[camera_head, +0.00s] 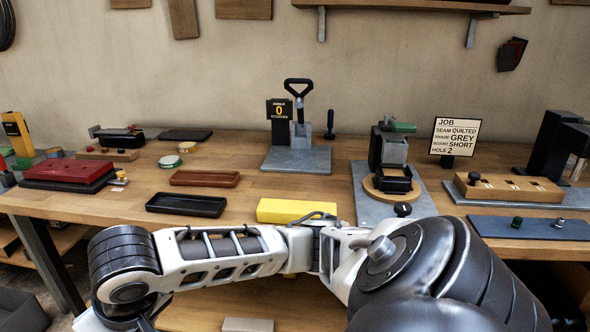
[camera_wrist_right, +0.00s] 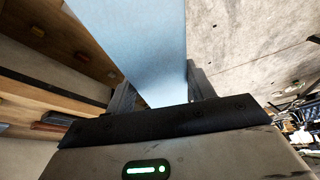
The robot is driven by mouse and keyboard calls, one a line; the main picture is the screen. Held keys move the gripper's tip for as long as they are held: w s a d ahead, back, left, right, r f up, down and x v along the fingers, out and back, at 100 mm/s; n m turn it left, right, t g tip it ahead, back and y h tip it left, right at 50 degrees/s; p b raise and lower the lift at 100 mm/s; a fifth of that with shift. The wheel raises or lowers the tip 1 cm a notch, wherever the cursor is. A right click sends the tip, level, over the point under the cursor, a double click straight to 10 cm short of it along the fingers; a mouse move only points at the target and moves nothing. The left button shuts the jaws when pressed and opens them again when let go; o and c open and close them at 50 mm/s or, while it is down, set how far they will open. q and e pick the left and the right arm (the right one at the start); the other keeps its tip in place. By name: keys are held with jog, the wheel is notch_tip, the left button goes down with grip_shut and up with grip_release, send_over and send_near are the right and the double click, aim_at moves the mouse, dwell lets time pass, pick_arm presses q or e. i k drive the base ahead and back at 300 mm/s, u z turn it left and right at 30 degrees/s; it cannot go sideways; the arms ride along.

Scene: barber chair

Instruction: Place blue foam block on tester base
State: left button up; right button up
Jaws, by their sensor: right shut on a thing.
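The blue foam block (camera_wrist_right: 150,40) fills the upper middle of the right wrist view. My right gripper (camera_wrist_right: 162,92) is shut on it, with a dark finger on each side. In the head view my right arm crosses the front of the bench to the left; its gripper and the block are out of that frame. A grey metal plate (camera_head: 285,162) at the back middle of the bench carries an upright device with a black loop handle and a display reading 0; it looks like the tester base. My left gripper is not in view.
A yellow block (camera_head: 296,210), a black tray (camera_head: 186,205) and a brown tray (camera_head: 205,178) lie near the front edge. A second grey plate (camera_head: 422,199) with a round-based fixture stands right. A red pad (camera_head: 68,171) lies left. Bare wood lies left of the tester plate.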

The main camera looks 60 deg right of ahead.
aim_at(297, 162)
jog(key=k, duration=0.25)
jog(key=z, duration=1.2)
